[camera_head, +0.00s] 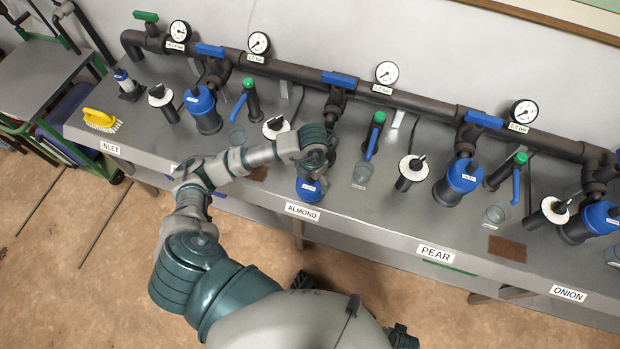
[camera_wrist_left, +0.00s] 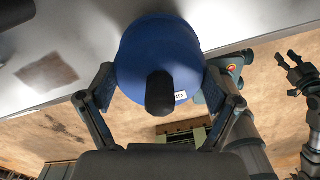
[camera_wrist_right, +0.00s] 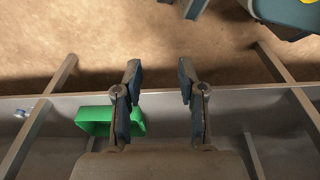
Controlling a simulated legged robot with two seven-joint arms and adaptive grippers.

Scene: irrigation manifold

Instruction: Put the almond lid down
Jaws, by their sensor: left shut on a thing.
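The almond lid (camera_head: 310,189) is a blue round cap, seen near the bench's front edge just above the ALMOND label (camera_head: 302,212). In the left wrist view the lid (camera_wrist_left: 140,55) shows a black knob and a label partly hidden, ending in "ND". My left gripper (camera_head: 316,168) is shut on the lid, with one finger on each side. I cannot tell whether the lid touches the bench. My right gripper (camera_wrist_right: 160,80) is open and empty, low in front of the bench. My left arm and hand partly hide the almond filter station.
The grey bench (camera_head: 405,222) has clear patches along its front. A brown mat (camera_wrist_left: 47,72) lies on it beside the lid. A glass cup (camera_head: 362,174) and a black valve with a white dial (camera_head: 410,168) stand to the right. A yellow brush (camera_head: 101,121) lies far left.

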